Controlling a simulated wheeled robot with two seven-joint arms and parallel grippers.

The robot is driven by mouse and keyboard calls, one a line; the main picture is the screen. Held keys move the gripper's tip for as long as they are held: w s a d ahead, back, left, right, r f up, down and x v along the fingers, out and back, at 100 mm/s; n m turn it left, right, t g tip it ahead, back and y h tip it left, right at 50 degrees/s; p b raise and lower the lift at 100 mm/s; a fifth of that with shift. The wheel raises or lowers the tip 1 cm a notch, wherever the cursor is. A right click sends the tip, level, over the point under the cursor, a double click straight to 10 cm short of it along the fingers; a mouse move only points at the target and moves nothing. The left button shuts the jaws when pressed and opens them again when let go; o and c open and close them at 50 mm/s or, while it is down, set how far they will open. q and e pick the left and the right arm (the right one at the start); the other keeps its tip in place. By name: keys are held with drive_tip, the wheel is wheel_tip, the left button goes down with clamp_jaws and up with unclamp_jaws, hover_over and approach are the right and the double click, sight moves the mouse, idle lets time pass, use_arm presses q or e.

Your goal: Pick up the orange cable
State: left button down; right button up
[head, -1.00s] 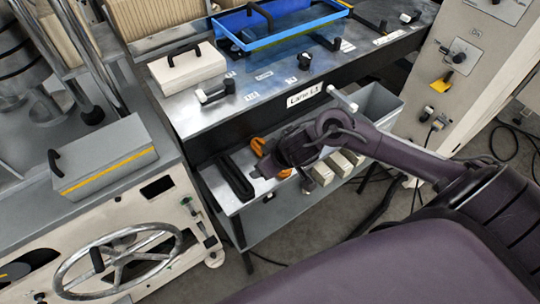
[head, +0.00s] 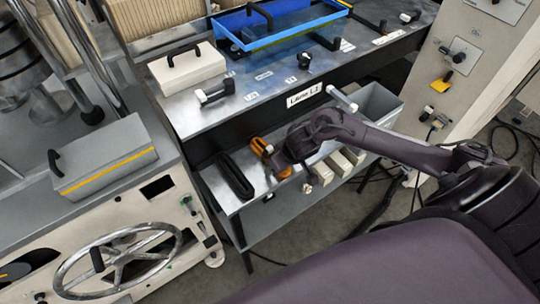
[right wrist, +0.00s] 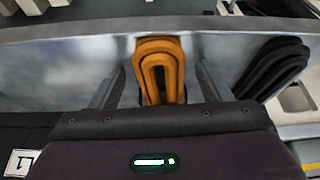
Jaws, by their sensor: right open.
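The orange cable (head: 259,148) is a folded bundle lying on the lower shelf in the head view, between a black cable bundle and pale blocks. My right gripper (head: 278,164) reaches over the shelf and hides part of it. In the right wrist view the orange cable (right wrist: 160,70) lies between the two spread fingers of my right gripper (right wrist: 160,88). Gaps show on both sides of the cable, so the fingers appear apart from it. The near end of the cable is hidden behind the gripper body. My left gripper is not in view.
The black cable bundle (head: 236,176) lies left of the orange one on the shelf (head: 257,210). Several pale blocks (head: 322,172) sit to the right. The upper tabletop (head: 205,118) overhangs behind, with a white box (head: 187,66) and blue tray (head: 228,45). A handwheel (head: 118,258) stands at left.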

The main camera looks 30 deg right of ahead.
drive_tip(key=shift+c, duration=0.4)
drive_tip(key=c, duration=1)
drive_tip(key=shift+r, duration=0.1)
